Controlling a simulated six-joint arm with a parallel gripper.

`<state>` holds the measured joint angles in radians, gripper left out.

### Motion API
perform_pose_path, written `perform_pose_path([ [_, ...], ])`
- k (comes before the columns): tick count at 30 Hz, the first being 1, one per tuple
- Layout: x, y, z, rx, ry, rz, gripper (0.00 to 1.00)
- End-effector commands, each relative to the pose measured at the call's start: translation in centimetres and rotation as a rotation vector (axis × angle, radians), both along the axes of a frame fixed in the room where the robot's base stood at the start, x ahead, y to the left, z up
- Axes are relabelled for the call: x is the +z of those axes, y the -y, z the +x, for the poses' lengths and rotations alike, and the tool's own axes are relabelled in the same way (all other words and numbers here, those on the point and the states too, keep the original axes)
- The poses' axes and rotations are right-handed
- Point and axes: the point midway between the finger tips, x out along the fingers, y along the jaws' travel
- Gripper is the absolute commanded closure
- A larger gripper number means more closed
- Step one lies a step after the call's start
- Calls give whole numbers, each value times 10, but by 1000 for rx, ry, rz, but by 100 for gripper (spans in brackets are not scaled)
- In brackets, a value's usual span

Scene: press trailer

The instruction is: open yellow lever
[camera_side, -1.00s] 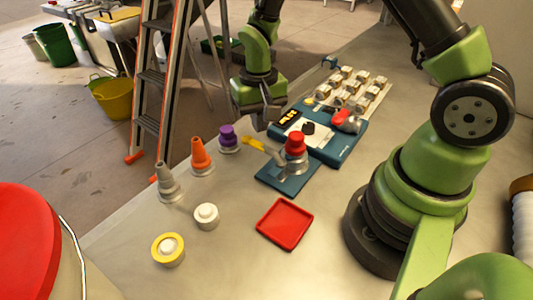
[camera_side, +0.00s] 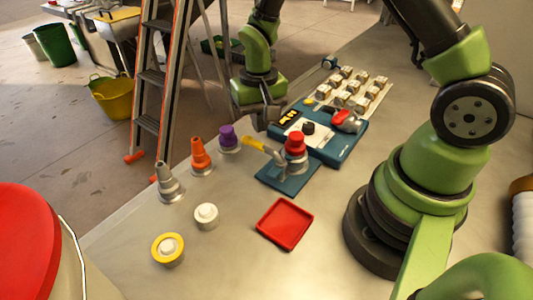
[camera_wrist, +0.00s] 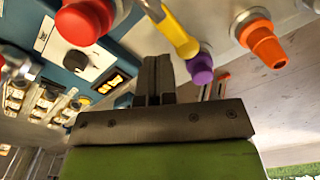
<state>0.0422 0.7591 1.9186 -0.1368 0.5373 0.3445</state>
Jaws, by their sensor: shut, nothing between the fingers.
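The yellow lever (camera_side: 253,144) sticks out to the left from the metal fitting beside the red knob (camera_side: 296,143) on a blue base plate (camera_side: 280,180). In the wrist view the lever (camera_wrist: 176,32) crosses the top, with its yellow handle slanting down to the right. My gripper (camera_side: 262,125) is above and behind the lever in the side view. In the wrist view my gripper (camera_wrist: 156,72) is shut and empty, its fingertips just short of the handle. I see no clear contact between them.
A purple cone (camera_side: 229,138), an orange cone (camera_side: 202,158) and a grey cone (camera_side: 168,184) stand left of the lever. A blue control panel (camera_side: 336,148) with a red switch is at the right. A red tray (camera_side: 285,224) lies in front, with clear table around it.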

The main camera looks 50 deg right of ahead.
Motion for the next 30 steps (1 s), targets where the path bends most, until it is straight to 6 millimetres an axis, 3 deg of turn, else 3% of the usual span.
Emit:
perform_pose_path([
  [11,-17,0,0,0,-2,0,100],
  [22,-18,9,0,1,0,-1,100],
  [30,8,9,1,0,6,-2,100],
])
